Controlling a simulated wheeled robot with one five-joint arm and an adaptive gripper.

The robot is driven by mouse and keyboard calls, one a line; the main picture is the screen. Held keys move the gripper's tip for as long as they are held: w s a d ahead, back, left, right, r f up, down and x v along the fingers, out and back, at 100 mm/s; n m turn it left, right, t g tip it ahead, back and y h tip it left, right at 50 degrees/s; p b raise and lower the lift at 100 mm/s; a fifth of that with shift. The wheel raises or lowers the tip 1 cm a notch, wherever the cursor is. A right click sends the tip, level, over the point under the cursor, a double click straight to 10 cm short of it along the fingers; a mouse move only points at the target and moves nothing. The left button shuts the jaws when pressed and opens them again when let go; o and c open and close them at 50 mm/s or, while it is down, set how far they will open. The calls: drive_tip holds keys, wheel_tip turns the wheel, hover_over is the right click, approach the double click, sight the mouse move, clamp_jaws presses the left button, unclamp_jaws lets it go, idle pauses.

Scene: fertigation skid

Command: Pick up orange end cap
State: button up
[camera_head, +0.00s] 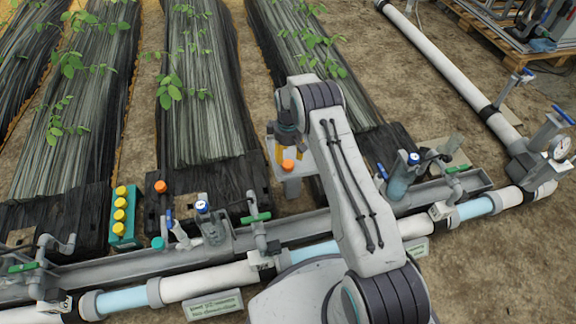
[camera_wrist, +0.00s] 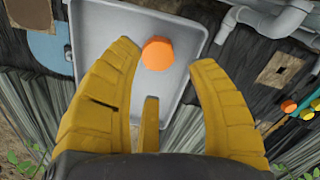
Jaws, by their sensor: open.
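An orange end cap (camera_wrist: 158,54) lies in a light grey tray (camera_wrist: 92,35) in the wrist view. In the head view the cap (camera_head: 288,166) shows just below my gripper (camera_head: 289,153), with the tray (camera_head: 292,187) around it. My gripper (camera_wrist: 166,60) is open and empty. In the wrist view its yellow fingers stand left and right of the cap, with a third finger below it in the picture. The cap appears beyond the fingertips; I cannot tell the exact gap. A second orange piece (camera_head: 160,187) stands left on the dark mat.
A green rack with yellow caps (camera_head: 120,215) stands at left. A pipe run (camera_head: 200,282) with valves and a grey trough (camera_head: 290,225) cross the front. A gauge (camera_head: 560,147) is at right. Dark plant-bed covers (camera_head: 200,90) lie behind, with bare soil between them.

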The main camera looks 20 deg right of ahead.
sight(288, 163)
drive_tip(key=shift+w+f+b, duration=0.2)
drive_tip(key=shift+f+b, duration=0.7)
drive_tip(key=shift+f, duration=0.85)
drive_tip(key=shift+w+f+b, duration=0.15)
drive_tip(key=shift+f+b, duration=0.7)
drive_tip(key=shift+f, duration=0.9)
drive_tip(key=c, duration=0.6)
